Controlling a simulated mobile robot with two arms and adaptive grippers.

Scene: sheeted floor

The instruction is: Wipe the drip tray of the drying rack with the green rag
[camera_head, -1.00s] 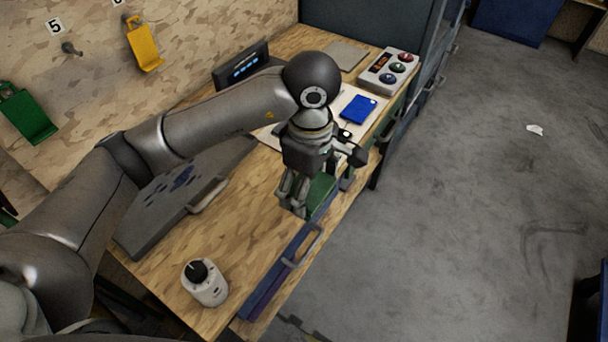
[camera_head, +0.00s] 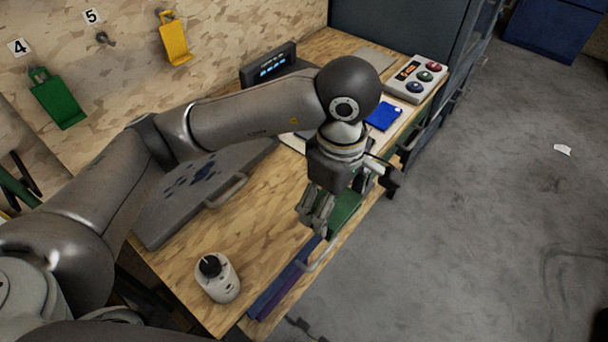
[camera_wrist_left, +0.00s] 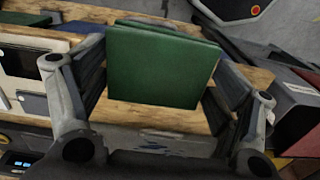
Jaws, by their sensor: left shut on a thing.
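My left gripper (camera_head: 316,218) points down over the front edge of the wooden bench and is shut on a flat, stiff-looking green thing (camera_head: 346,208). In the left wrist view the green thing (camera_wrist_left: 160,65) has straight edges and looks like a thin block or folder, not a loose rag. It stands between the two fingers (camera_wrist_left: 160,100); their contact with it is partly hidden. I make out no drying rack or drip tray. A grey slab with dark blue blotches (camera_head: 160,215) and a handle lies on the bench. My right gripper is not in view.
Blue and purple long items (camera_head: 275,292) and a metal handle run along the bench front. A white round-knobbed device (camera_head: 220,282) stands at the near end. A button box (camera_head: 416,80), a blue card (camera_head: 384,116) and a dark display (camera_head: 268,66) are farther back. Grey floor is open to the right.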

